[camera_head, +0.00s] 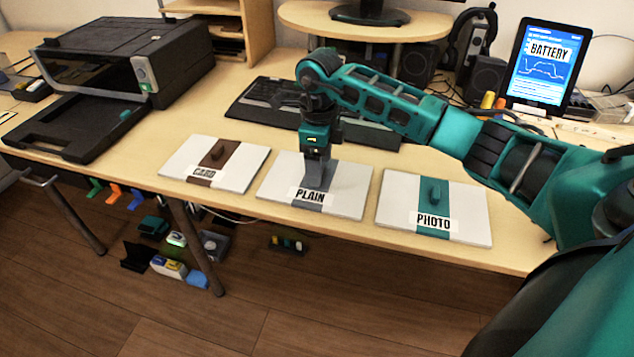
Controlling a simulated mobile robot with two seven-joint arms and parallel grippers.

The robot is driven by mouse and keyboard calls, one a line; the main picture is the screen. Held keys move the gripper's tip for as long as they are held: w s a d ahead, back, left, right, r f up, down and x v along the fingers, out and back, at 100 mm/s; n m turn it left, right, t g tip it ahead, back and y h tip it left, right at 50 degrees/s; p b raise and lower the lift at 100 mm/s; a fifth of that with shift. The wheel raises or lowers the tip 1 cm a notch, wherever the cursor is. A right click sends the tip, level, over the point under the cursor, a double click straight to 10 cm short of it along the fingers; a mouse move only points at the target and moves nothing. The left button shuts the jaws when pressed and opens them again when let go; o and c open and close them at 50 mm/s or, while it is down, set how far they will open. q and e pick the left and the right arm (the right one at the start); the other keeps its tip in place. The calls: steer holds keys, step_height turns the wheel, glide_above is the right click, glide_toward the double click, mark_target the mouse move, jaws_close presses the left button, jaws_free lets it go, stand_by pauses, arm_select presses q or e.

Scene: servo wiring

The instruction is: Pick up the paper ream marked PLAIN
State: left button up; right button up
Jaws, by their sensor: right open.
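The paper ream marked PLAIN (345,196) lies flat on the desk between two other reams, a white pack with a grey band and a PLAIN label. My right gripper (316,180) points straight down over the middle of its grey band. The jaws are open, and their tips are at or just above the top of the ream. The gripper hides the middle of the band; any handle there, and whether the fingers touch the ream, I cannot tell. My left gripper is not in view.
The CARD ream (240,164) with a brown band lies to the left, the PHOTO ream (470,212) with a teal band to the right. A keyboard (262,103) is behind, a printer (130,60) at the left. A tablet (541,65) reading BATTERY stands back right.

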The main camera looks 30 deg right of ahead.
steer(key=shift+f, duration=0.4)
steer(key=shift+r, duration=0.1)
steer(key=c, duration=1.2)
